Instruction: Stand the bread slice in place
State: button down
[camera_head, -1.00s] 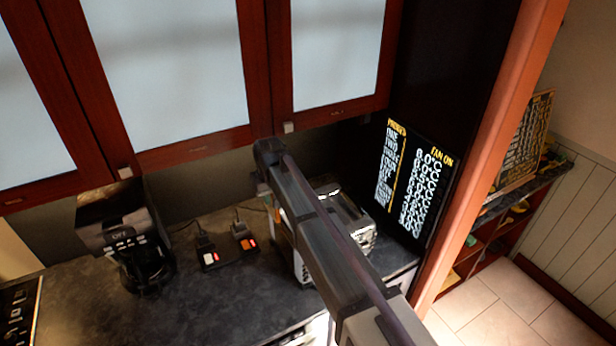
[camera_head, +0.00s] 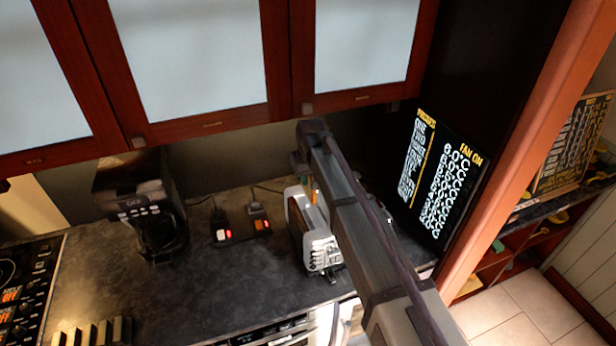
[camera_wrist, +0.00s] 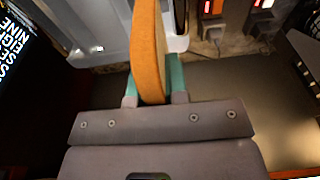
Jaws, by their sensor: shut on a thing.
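My gripper (camera_wrist: 154,85) is shut on the bread slice (camera_wrist: 148,45), its teal fingertips on either side of the slice. The slice is orange-brown and seen edge-on, pointing away from the wrist. In the head view a small orange part of the slice (camera_head: 313,190) shows below the end of my arm, over the toaster. The silver-white toaster (camera_head: 322,252) stands on the counter. Its pale body (camera_wrist: 100,35) also shows behind the slice in the wrist view. I cannot tell whether the slice touches the toaster or enters a slot.
A dark coffee maker (camera_head: 140,205) and sockets with red switches (camera_head: 222,234) stand left of the toaster. A lettered black board (camera_head: 440,180) leans on the right. Cabinets (camera_head: 200,60) hang above. The counter's middle (camera_head: 200,290) is clear.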

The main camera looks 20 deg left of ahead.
jog(key=shift+f+b, duration=5.4)
jog(key=shift+f, duration=0.35)
jog(key=c, duration=1.1)
grip_release()
jog(key=shift+o, duration=0.2)
notch_tip(320, 180, up, 10)
jog(key=p, duration=1)
jog(key=shift+r, duration=0.2)
jog(key=shift+f, duration=0.15)
